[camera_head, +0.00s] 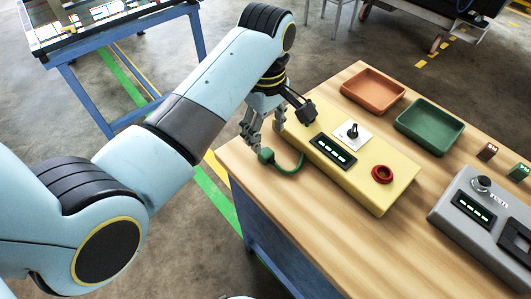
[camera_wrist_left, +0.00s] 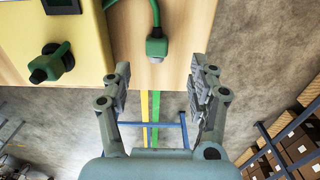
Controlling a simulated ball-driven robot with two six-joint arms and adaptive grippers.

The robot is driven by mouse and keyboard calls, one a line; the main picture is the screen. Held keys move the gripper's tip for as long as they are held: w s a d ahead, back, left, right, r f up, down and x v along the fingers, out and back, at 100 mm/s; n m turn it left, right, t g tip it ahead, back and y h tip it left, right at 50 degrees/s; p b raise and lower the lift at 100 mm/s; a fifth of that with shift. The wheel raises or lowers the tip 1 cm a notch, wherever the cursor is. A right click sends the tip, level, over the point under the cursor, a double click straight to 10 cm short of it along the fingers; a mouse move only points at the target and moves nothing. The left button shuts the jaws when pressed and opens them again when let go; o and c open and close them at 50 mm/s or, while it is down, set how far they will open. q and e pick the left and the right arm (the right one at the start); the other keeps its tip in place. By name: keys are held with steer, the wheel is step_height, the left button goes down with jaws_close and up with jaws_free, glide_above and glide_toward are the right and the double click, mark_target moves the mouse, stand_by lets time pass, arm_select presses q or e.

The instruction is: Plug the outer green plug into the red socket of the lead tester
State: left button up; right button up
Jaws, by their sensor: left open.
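The yellow lead tester (camera_head: 345,160) lies on the wooden table, with the red socket (camera_head: 382,174) near its right end; the socket's dark middle looks empty. A green plug (camera_head: 266,155) on a curved green lead sits beside the tester near the table edge; it also shows in the left wrist view (camera_wrist_left: 156,48). Another green plug (camera_wrist_left: 52,66) sits at a round black fitting on the yellow body in the wrist view. My left gripper (camera_head: 250,133) is open and empty, just behind the loose plug; in the wrist view its fingers (camera_wrist_left: 160,76) stand either side of the plug's line, apart from it. My right gripper is not seen.
An orange tray (camera_head: 373,107) and a green tray (camera_head: 457,139) stand behind the tester. A grey device (camera_head: 470,207) and small blocks (camera_head: 488,151) are at the right. The table front (camera_head: 340,245) is bare. A blue-framed table (camera_head: 75,62) stands back left.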

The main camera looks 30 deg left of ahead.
mark_target(268, 153)
arm_select(q)
steer(key=shift+f, duration=1.15)
steer(key=f, duration=0.5)
steer(key=shift+w+d, duration=0.1)
steer(key=shift+w, duration=0.1)
steer(key=shift+c, duration=0.4)
jaws_close()
